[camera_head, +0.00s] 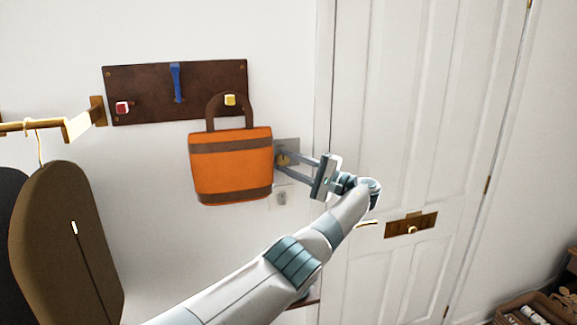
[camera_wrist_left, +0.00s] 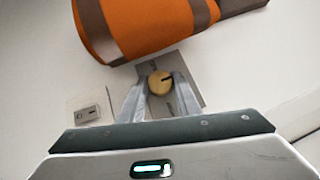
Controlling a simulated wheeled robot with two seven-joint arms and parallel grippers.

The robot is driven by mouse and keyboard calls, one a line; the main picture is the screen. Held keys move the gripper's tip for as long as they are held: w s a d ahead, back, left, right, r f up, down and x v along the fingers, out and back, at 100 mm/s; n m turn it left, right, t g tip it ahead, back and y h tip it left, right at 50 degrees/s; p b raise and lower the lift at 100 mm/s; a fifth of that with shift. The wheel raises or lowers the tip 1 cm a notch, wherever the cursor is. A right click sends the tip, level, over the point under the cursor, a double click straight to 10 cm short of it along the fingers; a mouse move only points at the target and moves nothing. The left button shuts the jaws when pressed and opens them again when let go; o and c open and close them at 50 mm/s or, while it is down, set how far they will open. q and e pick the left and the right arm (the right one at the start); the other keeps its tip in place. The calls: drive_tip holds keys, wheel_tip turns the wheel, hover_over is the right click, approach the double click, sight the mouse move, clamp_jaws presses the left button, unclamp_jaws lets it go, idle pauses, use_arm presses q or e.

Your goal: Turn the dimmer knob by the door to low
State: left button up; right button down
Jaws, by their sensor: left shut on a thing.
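The dimmer knob (camera_wrist_left: 160,83) is a round brass-coloured knob with a dark pointer mark, on a grey wall plate (camera_wrist_left: 190,62). In the head view the knob (camera_head: 284,159) sits just right of the orange bag, left of the door. My left gripper (camera_head: 285,160) reaches it from the right. In the left wrist view my left gripper (camera_wrist_left: 160,90) has one finger on each side of the knob, shut on it. The pointer mark points to the right in that view. My right gripper is not in view.
An orange bag (camera_head: 230,165) hangs from a dark peg board (camera_head: 140,90), close beside the knob. A light switch (camera_head: 282,196) sits below the knob plate. A brown garment (camera_head: 65,240) hangs at left.

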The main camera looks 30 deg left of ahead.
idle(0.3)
use_arm(q)
drive_tip(key=o, duration=0.8)
drive_tip(key=shift+d, duration=0.1)
drive_tip(key=shift+w, duration=0.1)
drive_tip(key=shift+f, duration=0.15)
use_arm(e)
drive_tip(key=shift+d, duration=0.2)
